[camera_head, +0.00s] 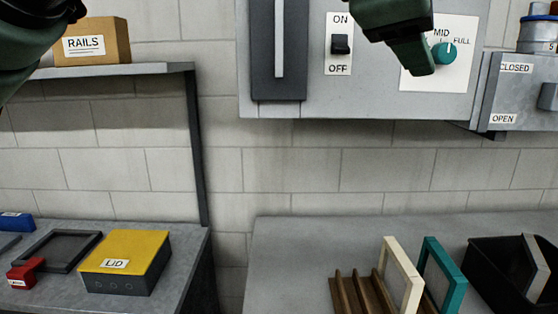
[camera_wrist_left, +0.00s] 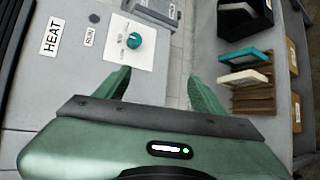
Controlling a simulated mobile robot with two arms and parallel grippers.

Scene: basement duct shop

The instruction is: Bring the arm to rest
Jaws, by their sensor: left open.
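My left gripper (camera_head: 408,50) is at the top of the head view, in front of the wall panel and beside the teal dial (camera_head: 444,53). The head view cuts off its upper part. In the left wrist view my left gripper (camera_wrist_left: 160,88) has its two green fingers wide apart with nothing between them. The dial (camera_wrist_left: 133,40) shows beyond the fingertips there, and no contact is visible. The dial's white mark points up and slightly right, near MID and FULL. My right gripper is in neither view.
The grey panel (camera_head: 290,108) has an ON/OFF switch (camera_head: 340,44). A shelf (camera_head: 120,70) holds a RAILS box (camera_head: 92,40). Below are a yellow LID box (camera_head: 125,250), a brown rack (camera_head: 350,294) with frames, and a black bin (camera_head: 490,275). The bench (camera_head: 290,260) is bare at left.

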